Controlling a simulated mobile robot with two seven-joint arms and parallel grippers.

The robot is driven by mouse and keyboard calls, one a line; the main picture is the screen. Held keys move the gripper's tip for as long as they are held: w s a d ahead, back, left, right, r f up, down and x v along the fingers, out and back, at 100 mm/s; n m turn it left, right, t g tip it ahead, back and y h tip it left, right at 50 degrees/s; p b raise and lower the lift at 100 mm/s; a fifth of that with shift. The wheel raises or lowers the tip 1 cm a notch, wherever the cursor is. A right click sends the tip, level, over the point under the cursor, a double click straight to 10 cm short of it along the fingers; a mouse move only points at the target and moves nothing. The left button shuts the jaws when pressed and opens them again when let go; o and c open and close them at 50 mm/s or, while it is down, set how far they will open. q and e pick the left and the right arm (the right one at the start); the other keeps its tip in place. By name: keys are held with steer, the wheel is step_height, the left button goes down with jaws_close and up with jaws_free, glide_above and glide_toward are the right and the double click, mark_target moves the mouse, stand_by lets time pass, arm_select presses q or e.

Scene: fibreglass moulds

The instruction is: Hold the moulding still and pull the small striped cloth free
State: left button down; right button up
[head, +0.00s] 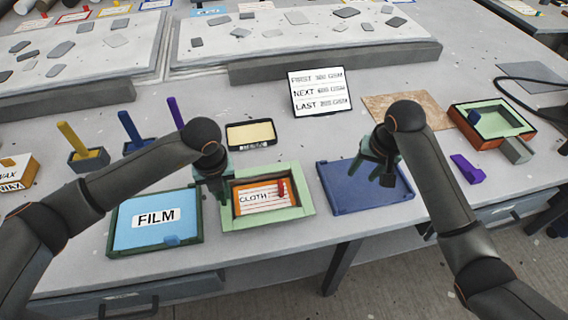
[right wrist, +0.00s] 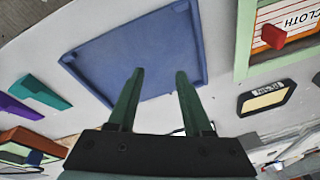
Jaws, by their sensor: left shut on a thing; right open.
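The moulding is a pale green rectangular frame (head: 300,208) on the front part of the table. The small striped cloth (head: 252,204), white with red lines, an orange edge and a "CLOTH" label, lies inside it with a red tab (head: 282,188) standing up. In the right wrist view the cloth (right wrist: 291,22) and moulding (right wrist: 243,50) show at the upper right. My left gripper (head: 224,194) is shut on the moulding's left rim; its fingertips are partly hidden. My right gripper (head: 378,174) is open and empty above the blue tray (head: 395,195); its fingers also show in the right wrist view (right wrist: 160,72).
A blue "FILM" tray (head: 122,224) stands left of the moulding. Behind are a small yellow-topped dark box (head: 250,134) and a sign (head: 320,92) listing weights. A purple piece (head: 467,169) and a green-and-orange box (head: 492,122) lie to the right.

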mark_target(281, 184)
steer(key=s+a+r+n, duration=0.2)
steer(key=a+r+n, duration=0.1)
steer(key=a, duration=0.6)
steer(key=s+a+r+n, duration=0.2)
steer(key=a+r, duration=0.1)
steer(key=a, duration=0.6)
steer(key=x, duration=1.1)
steer(key=shift+w+a+f, duration=0.1)
steer(key=shift+a+f, duration=0.05)
steer(key=shift+f, duration=0.2)
steer(key=shift+c, duration=0.3)
jaws_close()
steer(key=shift+r, duration=0.1)
steer(key=shift+r, duration=2.25)
